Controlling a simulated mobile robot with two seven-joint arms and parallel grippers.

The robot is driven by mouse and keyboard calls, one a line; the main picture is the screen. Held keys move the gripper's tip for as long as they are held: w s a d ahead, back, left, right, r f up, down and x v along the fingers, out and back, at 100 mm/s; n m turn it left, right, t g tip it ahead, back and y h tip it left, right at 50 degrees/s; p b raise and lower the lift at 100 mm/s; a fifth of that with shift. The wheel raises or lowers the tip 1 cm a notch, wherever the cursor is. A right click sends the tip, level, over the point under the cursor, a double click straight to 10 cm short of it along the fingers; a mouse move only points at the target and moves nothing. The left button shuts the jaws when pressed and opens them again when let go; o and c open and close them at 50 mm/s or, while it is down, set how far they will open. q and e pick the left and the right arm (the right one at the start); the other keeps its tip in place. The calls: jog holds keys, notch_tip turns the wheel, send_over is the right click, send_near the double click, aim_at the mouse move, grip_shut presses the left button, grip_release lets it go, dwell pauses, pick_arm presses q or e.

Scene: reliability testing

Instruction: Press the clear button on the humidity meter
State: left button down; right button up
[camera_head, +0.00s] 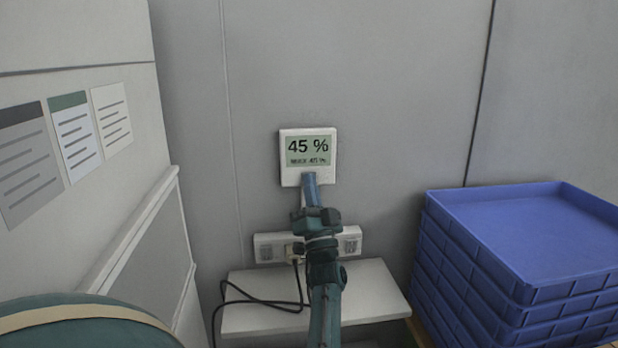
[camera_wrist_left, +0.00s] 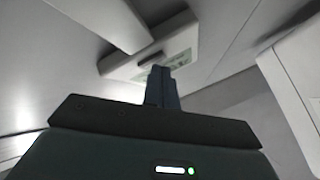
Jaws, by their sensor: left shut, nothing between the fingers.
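The humidity meter (camera_head: 308,156) is a white square unit on the grey wall. Its screen reads 45 %, with a smaller line below. My left gripper (camera_head: 309,178) is shut and empty, with its blue-grey fingertips over the lower edge of the meter. The clear button is not visible; the fingers cover the lower middle of the meter. I cannot tell whether the tips touch it. In the left wrist view, the shut fingers (camera_wrist_left: 160,78) point up at the meter (camera_wrist_left: 166,50). My right gripper is out of view.
A white power strip (camera_head: 350,243) with a plugged black cable (camera_head: 262,303) is on the wall below the meter, above a small white shelf (camera_head: 380,290). Stacked blue trays (camera_head: 520,285) stand at the right. A white panel with paper sheets (camera_head: 75,138) is at the left.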

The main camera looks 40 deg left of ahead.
pick_arm(q)
jog(key=shift+s+d+p, duration=0.3)
jog(key=shift+s+d, duration=0.15)
jog(key=shift+d, duration=0.1)
